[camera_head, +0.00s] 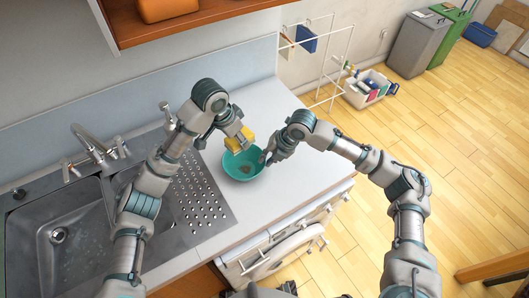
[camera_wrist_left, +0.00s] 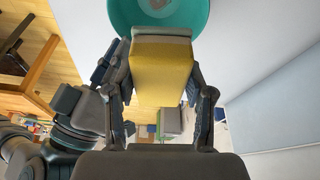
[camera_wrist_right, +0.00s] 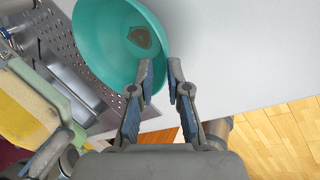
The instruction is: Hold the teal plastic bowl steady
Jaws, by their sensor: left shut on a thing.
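The teal plastic bowl (camera_head: 243,166) stands on the white counter, right of the sink's drainboard. A brown patch (camera_wrist_right: 140,37) shows on its inner bottom in the right wrist view. My left gripper (camera_head: 240,138) is shut on a yellow sponge (camera_wrist_left: 160,72) with a grey layer, held above the bowl's back rim. My right gripper (camera_wrist_right: 160,70) is at the bowl's right rim. One finger overlaps the bowl and the other lies just outside, with a narrow gap between them. I cannot tell whether both fingers touch the rim.
The metal sink (camera_head: 55,240) and faucet (camera_head: 95,147) are at the left. The white counter (camera_head: 300,178) is clear behind and right of the bowl. An orange-brown shelf (camera_head: 200,20) hangs above. A white wire rack (camera_head: 325,60) stands beyond the counter's far end.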

